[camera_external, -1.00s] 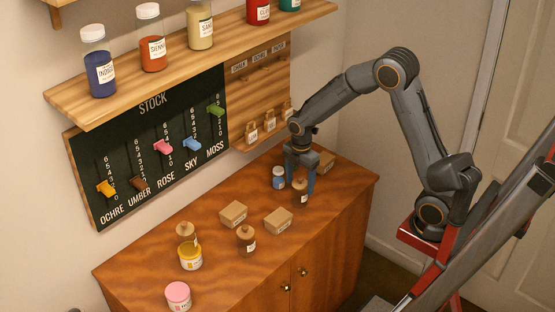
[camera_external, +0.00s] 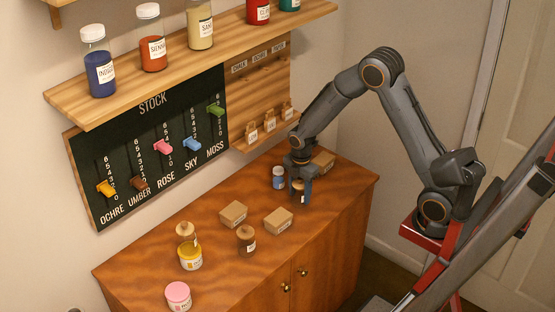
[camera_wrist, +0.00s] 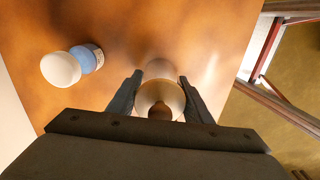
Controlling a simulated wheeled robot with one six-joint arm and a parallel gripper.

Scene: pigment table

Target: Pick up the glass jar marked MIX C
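A small glass jar (camera_external: 299,196) with a cork top stands near the right end of the cabinet top. My gripper (camera_external: 300,192) is lowered over it from above, with one finger on each side. In the wrist view the jar (camera_wrist: 160,97) lies between the fingertips (camera_wrist: 160,84), its edges meeting both fingers with no clear gap. It appears gripped and upright on the wood. Its marking cannot be read. Another cork-topped jar (camera_external: 246,240) stands at the middle front, and one (camera_external: 186,236) stands behind the yellow jar; their labels are not legible either.
A blue jar with a white lid (camera_external: 278,178) stands close left of my gripper, also in the wrist view (camera_wrist: 62,69). Yellow (camera_external: 190,258) and pink jars (camera_external: 178,296) stand front left.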

